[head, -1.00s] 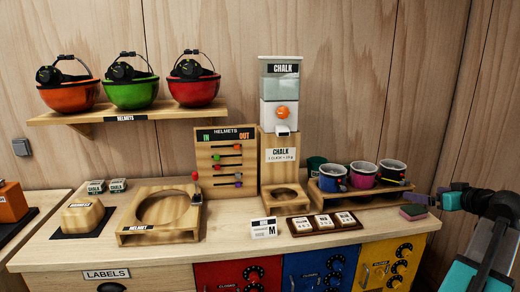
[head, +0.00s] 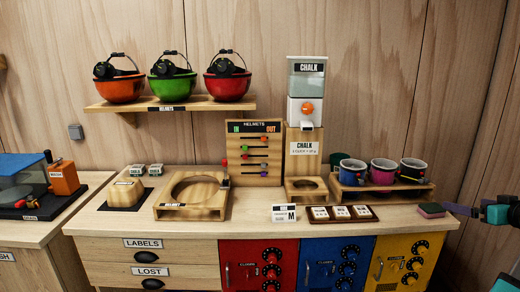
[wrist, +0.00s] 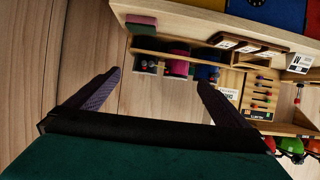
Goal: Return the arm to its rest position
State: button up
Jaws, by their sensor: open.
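My gripper (wrist: 155,85) shows in the wrist view with its two dark fingers spread apart and nothing between them. In the head view part of my arm (head: 498,212) is at the right edge, beside the counter's right end; the fingertips are hard to make out there. The wrist view looks at the counter upside down, with the cup rack (wrist: 190,58) and the green and pink sponge (wrist: 141,25) beyond the fingers. The gripper appears apart from all of these.
The counter holds a sponge (head: 431,210), a rack of cups (head: 383,190), a chalk dispenser (head: 305,110), a HELMETS board (head: 254,155) and a wooden helmet stand (head: 162,212). Helmets sit on a wall shelf (head: 215,103). Bare wall and open space lie right of the counter.

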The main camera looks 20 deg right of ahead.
jog(key=w+a+f+g+y, duration=0.1)
jog(key=w+a+f+y, duration=0.1)
jog(key=w+a+f, duration=0.45)
jog(key=w+a+f+g+y, duration=0.1)
jog(key=w+a+f, duration=0.25)
jog(key=f, duration=0.55)
jog(key=w+a+f+g+y, duration=0.1)
jog(key=w+a+f+y, duration=0.1)
jog(key=w+a+f, duration=0.5)
jog(key=w+a+f+g+y, duration=0.15)
jog(key=a+f+g, duration=0.35)
jog(key=a+f, duration=1.45)
jog(key=s+a+f+n+g+y, duration=0.1)
jog(key=s+a+f+g, duration=0.3)
jog(key=a+f, duration=0.5)
jog(key=s+a+f+g, duration=0.1)
jog(key=s+a+f, duration=0.4)
jog(key=a+f, duration=0.4)
jog(key=s+a+f+g+h, duration=0.1)
jog(key=s+a+f, duration=0.1)
jog(key=s+a, duration=0.2)
jog(key=s+a+f+n+g+h, duration=0.1)
jog(key=s+a+f+g, duration=0.1)
jog(key=s, duration=0.6)
jog(key=s+a+f+n+g+h, duration=0.1)
jog(key=s+a+f+g, duration=0.1)
jog(key=s+a+f, duration=0.2)
jog(key=s+a, duration=0.1)
jog(key=s, duration=0.2)
jog(key=shift+a, duration=0.35)
